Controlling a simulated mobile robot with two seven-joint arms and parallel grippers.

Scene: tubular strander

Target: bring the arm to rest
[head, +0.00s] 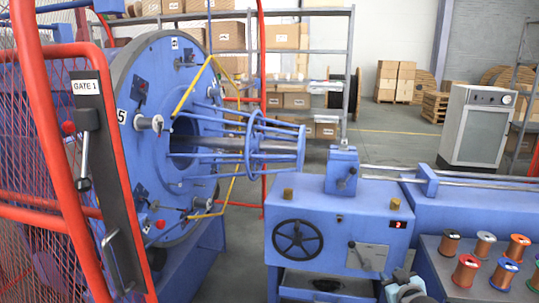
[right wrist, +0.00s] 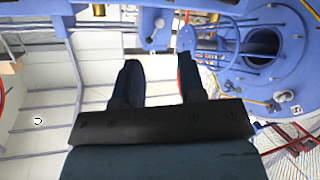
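My right gripper (right wrist: 158,78) shows in the right wrist view as two dark fingers on a black mount. They stand apart with nothing between them, so it is open and empty. My left gripper is in neither view.
The blue strander wheel (head: 150,150) stands at the left behind the red mesh gate (head: 45,200) with its GATE 1 lever. Several wire spools (head: 465,272) stand on a dark table at the lower right. A grey cabinet (head: 478,130) stands behind. Open floor lies beyond the machine.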

